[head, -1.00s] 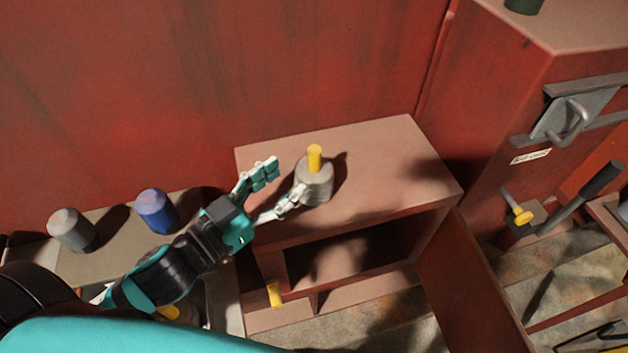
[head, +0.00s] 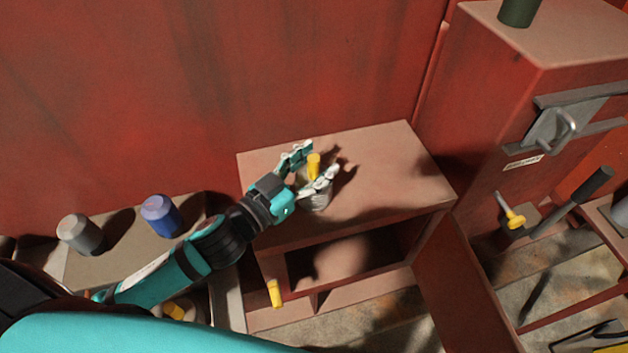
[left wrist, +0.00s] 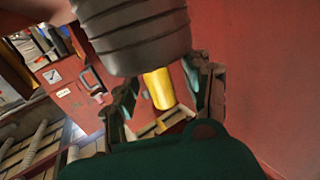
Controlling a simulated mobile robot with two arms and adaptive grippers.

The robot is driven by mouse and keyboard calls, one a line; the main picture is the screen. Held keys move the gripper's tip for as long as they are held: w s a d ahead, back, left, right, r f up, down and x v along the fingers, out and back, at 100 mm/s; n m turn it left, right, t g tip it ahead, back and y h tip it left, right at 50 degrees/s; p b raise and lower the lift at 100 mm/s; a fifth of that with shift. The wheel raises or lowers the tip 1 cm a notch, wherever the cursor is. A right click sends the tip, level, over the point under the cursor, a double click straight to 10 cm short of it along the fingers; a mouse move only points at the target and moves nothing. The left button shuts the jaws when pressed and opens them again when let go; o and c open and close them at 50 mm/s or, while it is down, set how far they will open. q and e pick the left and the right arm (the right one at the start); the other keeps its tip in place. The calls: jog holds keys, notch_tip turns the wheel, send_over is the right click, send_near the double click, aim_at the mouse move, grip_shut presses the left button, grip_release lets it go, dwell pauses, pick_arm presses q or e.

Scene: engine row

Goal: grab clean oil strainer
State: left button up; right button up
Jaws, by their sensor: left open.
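The oil strainer, a grey ribbed cylinder (head: 319,201) with a yellow handle (head: 314,166) on top, stands upright on the red-brown cabinet (head: 390,165). My left gripper (head: 311,167) is open, with one finger on each side of the handle. The near finger hides part of the grey body. In the left wrist view the grey body (left wrist: 140,38) fills the top and the yellow handle (left wrist: 159,88) lies between the open fingers. I cannot tell whether either finger touches it. My right gripper is not in view.
A grey cylinder (head: 80,235) and a blue one (head: 160,215) stand on a low bench at left. The red wall (head: 250,80) rises behind the cabinet. The cabinet's front is open, with its door (head: 455,285) swung out. The right part of the cabinet top is clear.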

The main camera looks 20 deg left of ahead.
pick_arm(q)
jog(key=shift+c, duration=0.2)
grip_shut()
dwell(0.4)
